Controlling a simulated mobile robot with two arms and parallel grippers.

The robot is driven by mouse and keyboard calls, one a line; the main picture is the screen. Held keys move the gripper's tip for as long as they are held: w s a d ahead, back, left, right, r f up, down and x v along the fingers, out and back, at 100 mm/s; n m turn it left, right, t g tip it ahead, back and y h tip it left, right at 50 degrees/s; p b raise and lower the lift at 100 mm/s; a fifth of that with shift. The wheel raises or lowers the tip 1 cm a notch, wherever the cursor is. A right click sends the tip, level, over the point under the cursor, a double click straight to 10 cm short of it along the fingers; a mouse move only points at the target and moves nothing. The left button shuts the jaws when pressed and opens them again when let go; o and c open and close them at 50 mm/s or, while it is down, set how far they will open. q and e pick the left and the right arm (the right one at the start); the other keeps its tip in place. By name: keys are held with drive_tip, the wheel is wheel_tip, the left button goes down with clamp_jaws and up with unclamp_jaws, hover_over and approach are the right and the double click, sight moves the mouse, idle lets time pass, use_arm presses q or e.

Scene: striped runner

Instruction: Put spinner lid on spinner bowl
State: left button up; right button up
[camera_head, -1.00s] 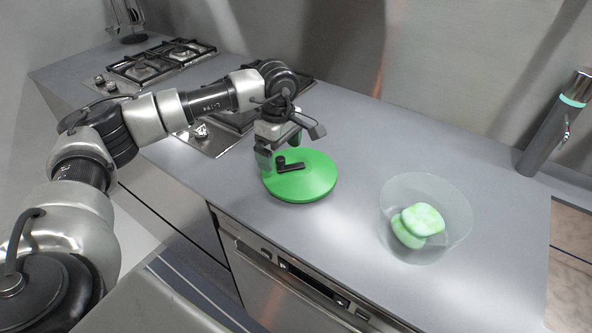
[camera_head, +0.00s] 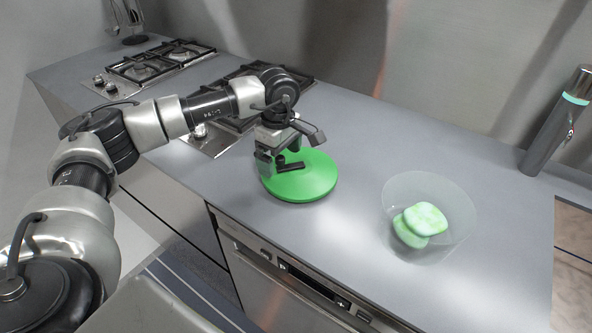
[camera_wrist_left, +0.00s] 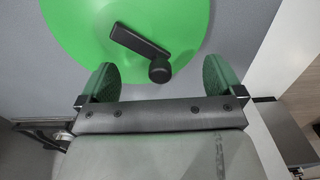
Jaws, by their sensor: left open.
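The green spinner lid (camera_head: 312,184) lies flat on the grey counter, with a black crank handle (camera_head: 290,166) on top. It also fills the top of the left wrist view (camera_wrist_left: 90,30), where the handle (camera_wrist_left: 143,45) ends in a round knob. My left gripper (camera_head: 279,158) is over the lid's near left part, by the handle. In the left wrist view its two green finger pads (camera_wrist_left: 160,82) are apart, with the knob just ahead of the gap between them. The clear spinner bowl (camera_head: 456,236) stands on the counter to the right. It holds pale green pieces (camera_head: 425,219). My right gripper is not in view.
A gas hob (camera_head: 160,62) is at the back left, with a second one (camera_head: 240,80) behind my left arm. The counter between lid and bowl is clear. A dishwasher front (camera_head: 285,290) is below the edge.

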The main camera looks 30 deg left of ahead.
use_arm(q)
drive_tip(key=shift+f+b, duration=0.55)
drive_tip(key=shift+f, duration=0.25)
drive_tip(key=shift+r, duration=0.2)
idle(0.5)
drive_tip(key=shift+c, duration=0.3)
clamp_jaws()
drive_tip(key=shift+r+p, duration=1.75)
drive_tip(key=shift+r, duration=0.8)
